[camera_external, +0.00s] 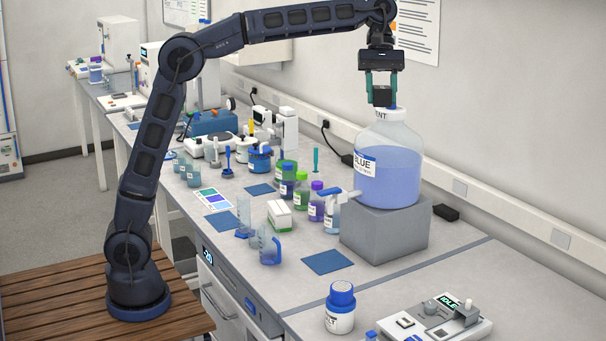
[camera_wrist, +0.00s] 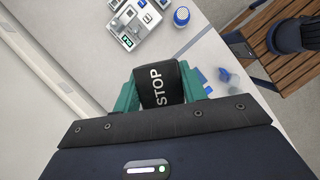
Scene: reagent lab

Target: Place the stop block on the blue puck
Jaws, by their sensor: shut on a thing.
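My gripper (camera_external: 381,86) is at the upper right in the external view, pointing down. Its teal fingers are shut on the stop block (camera_external: 382,98), a small dark block. In the wrist view the stop block (camera_wrist: 157,84) shows white STOP lettering between the fingers. In the external view it hangs just above the neck of a large clear bottle (camera_external: 388,170) labelled BLUE; I cannot tell whether they touch. A bit of blue shows at the neck, partly hidden by the block. I cannot make out a blue puck for certain.
The bottle stands on a grey box (camera_external: 385,232). Several small bottles, beakers and blue mats (camera_external: 328,262) crowd the bench to its left. A blue-capped jar (camera_external: 340,307) and a white device (camera_external: 435,322) stand in front. The wall is close behind.

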